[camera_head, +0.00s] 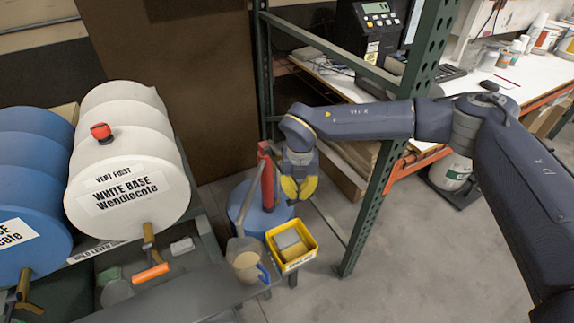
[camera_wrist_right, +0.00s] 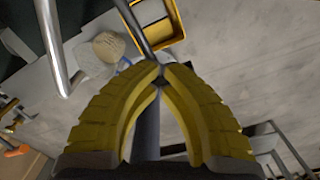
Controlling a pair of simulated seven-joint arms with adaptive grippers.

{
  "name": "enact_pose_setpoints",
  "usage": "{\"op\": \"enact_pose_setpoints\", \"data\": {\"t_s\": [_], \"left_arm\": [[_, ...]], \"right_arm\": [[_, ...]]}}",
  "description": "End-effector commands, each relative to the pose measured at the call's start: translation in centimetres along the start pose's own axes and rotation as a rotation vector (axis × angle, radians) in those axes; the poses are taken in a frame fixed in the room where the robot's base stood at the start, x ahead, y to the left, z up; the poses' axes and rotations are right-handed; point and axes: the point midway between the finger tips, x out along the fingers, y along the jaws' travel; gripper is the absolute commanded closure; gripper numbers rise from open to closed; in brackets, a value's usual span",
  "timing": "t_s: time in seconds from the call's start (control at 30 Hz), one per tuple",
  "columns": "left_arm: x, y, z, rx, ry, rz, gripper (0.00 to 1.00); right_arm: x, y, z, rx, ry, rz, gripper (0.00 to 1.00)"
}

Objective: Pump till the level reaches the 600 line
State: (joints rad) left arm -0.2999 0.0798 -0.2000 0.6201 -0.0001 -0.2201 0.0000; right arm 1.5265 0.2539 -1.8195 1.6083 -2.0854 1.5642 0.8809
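A red hand pump (camera_head: 267,180) stands upright on a blue drum (camera_head: 277,218). Its grey spout (camera_head: 246,208) reaches down toward a clear jug (camera_head: 245,256) with a blue handle and beige contents. The jug also shows in the right wrist view (camera_wrist_right: 108,46); its level and the 600 line are too small to read. My right gripper (camera_head: 299,188), with yellow fingers, is just right of the pump. In the right wrist view its fingertips (camera_wrist_right: 161,74) come together around a dark grey rod (camera_wrist_right: 147,130), seemingly the pump lever. My left gripper is out of view.
A yellow bin (camera_head: 305,236) with sponge-like blocks stands right of the jug on a dark shelf (camera_head: 190,297). White (camera_head: 128,165) and blue (camera_head: 33,190) drums lie at left. A green rack post (camera_head: 391,150) stands close behind my right arm.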

Motion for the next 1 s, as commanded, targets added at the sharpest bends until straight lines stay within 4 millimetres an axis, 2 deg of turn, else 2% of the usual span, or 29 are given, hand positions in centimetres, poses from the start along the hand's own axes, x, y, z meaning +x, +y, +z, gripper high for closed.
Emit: {"op": "enact_pose_setpoints", "data": {"t_s": [1.0], "left_arm": [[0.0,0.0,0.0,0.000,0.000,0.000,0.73]], "right_arm": [[-10.2,0.0,0.0,0.000,-0.001,0.000,1.00]]}}
